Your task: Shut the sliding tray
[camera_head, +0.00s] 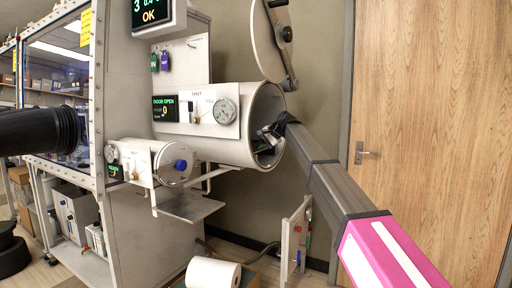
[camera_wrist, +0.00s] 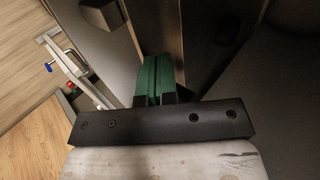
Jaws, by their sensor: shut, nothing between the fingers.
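The large white cylindrical chamber (camera_head: 215,140) has its round door (camera_head: 268,40) swung up and open, and a small screen on it reads DOOR OPEN. My gripper (camera_head: 268,133) is at the chamber's open right-hand mouth. In the wrist view my green fingertips (camera_wrist: 158,72) are together with nothing between them, close to grey metal surfaces. One grey panel (camera_wrist: 105,50) there carries a dark block at its top; I cannot tell whether this is the sliding tray. In the head view the tray is mostly hidden in the dark mouth behind my gripper, so how far it is out is unclear.
A smaller cylinder (camera_head: 160,162) with a blue knob sits below left, above a small grey shelf (camera_head: 188,207). A grey upright panel (camera_head: 295,240) stands on the floor below my arm. A wooden door (camera_head: 430,130) is at right. A white roll (camera_head: 213,273) lies low in front.

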